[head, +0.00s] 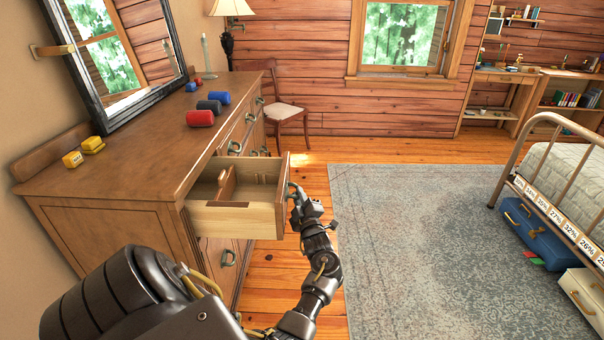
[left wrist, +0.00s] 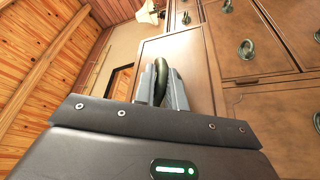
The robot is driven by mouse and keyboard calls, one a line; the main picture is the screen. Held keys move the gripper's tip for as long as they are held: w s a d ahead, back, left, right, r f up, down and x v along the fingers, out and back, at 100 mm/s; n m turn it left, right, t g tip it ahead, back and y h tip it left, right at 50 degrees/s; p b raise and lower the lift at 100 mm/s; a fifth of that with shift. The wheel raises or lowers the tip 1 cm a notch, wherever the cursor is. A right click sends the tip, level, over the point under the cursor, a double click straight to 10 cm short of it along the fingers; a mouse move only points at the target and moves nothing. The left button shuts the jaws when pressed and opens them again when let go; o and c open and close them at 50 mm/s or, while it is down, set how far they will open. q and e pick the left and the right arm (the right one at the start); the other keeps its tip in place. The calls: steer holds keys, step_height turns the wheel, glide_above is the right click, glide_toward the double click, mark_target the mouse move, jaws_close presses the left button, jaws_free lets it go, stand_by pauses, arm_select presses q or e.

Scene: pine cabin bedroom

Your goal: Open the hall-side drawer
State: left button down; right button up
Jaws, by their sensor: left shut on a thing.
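The wooden dresser (head: 130,180) stands along the left wall. One of its upper drawers (head: 236,221), at the near end, is pulled well out, with a divider (head: 227,183) inside and otherwise bare where I can see. My left gripper (head: 293,192) is at the outer face of this drawer. In the left wrist view, the jaws of my left gripper (left wrist: 163,88) are shut on a dark ring handle (left wrist: 161,72) on the drawer front (left wrist: 197,48). In the head view my fingers mostly hide that handle. My right gripper is not in view.
Red, blue and dark rolls (head: 200,118) and yellow blocks (head: 73,160) lie on the dresser top below a mirror. A chair (head: 285,112) stands beyond the dresser. A rug (head: 420,240) and bed (head: 560,160) are to the right. The floor beside the drawer is clear.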

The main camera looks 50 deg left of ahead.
arm_select(q)
steer(key=shift+w, duration=0.1)
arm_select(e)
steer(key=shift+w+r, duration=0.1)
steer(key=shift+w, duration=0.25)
arm_select(q)
steer(key=c, duration=1.5)
jaws_free()
steer(key=shift+o, duration=0.2)
steer(key=shift+d, duration=0.1)
